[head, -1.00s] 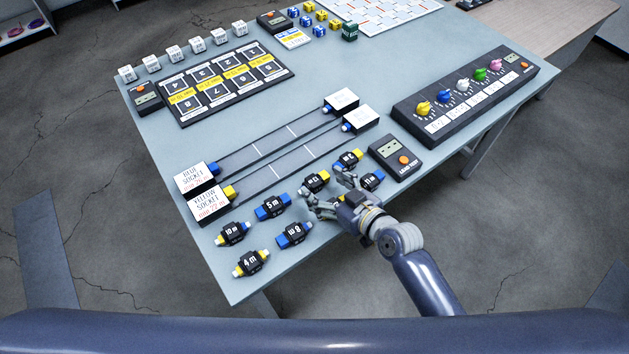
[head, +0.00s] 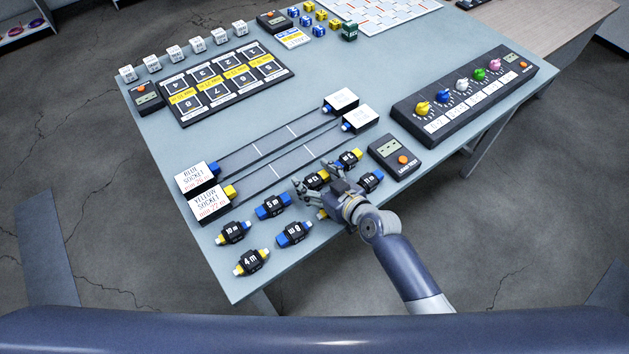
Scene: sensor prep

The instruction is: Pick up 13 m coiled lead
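A black coiled lead with yellow ends (head: 316,178) lies on the table among the other leads; its label is small and partly hidden but looks like 13. My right gripper (head: 318,181) is open, with one finger to the left of this lead and the other to its right. I cannot tell whether the fingers touch it or how high they are above the table. Another lead with a yellow end (head: 322,214) is mostly hidden under my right gripper. My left gripper is not in view.
Close by lie the 5 m lead (head: 272,207), a yellow-ended lead (head: 349,159) and a blue-ended lead (head: 370,181). The 10 m lead (head: 233,232) and 4 m lead (head: 251,262) lie nearer the left edge. A black tester (head: 394,157) stands to the right.

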